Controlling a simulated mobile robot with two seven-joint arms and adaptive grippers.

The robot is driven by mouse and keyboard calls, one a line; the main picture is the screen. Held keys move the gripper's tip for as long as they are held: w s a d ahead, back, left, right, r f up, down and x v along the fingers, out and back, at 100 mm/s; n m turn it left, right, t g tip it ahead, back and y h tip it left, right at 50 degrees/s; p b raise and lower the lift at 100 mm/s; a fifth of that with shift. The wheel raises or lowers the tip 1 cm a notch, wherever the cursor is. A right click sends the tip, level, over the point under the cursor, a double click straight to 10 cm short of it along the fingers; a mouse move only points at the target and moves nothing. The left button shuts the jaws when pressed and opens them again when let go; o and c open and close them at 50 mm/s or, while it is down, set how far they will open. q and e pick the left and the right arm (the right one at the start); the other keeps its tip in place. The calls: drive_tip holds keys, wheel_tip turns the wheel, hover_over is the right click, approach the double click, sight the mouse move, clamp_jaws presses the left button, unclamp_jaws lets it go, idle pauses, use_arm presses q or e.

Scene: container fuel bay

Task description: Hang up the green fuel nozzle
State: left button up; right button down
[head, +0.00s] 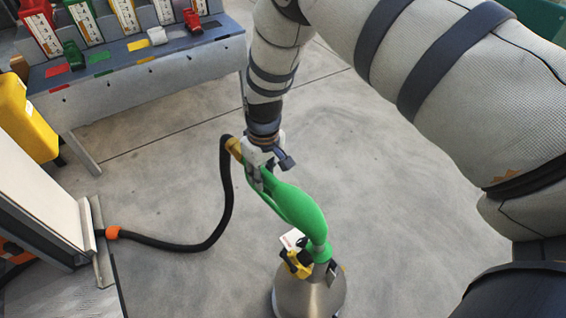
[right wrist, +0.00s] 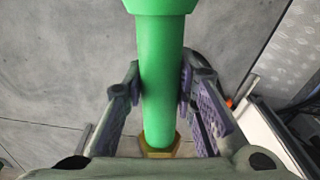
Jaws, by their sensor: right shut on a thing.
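The green fuel nozzle (head: 296,207) slants down over the grey floor in the head view. Its green body also shows in the right wrist view (right wrist: 160,70). My right gripper (head: 262,168) is shut on its upper, hose-end part; in the right wrist view a finger lies on each side (right wrist: 160,100). A black hose (head: 222,200) runs from its brass end to an orange collar (head: 112,232) at the left cabinet. The nozzle's lower end overlaps the top of a metal cone-topped vessel (head: 310,297); I cannot tell whether the spout is inside. My left gripper is out of view.
A yellow and white piece (head: 297,262) sits by the vessel's top. A grey bench (head: 150,78) with coloured pads, small coloured blocks and scale cards stands at upper left. A white cabinet (head: 38,165) and yellow container (head: 28,118) are at left.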

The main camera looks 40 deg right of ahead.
wheel_tip(320, 180, up, 12)
drive_tip(key=p, duration=0.4)
drive_tip(key=shift+f, duration=0.2)
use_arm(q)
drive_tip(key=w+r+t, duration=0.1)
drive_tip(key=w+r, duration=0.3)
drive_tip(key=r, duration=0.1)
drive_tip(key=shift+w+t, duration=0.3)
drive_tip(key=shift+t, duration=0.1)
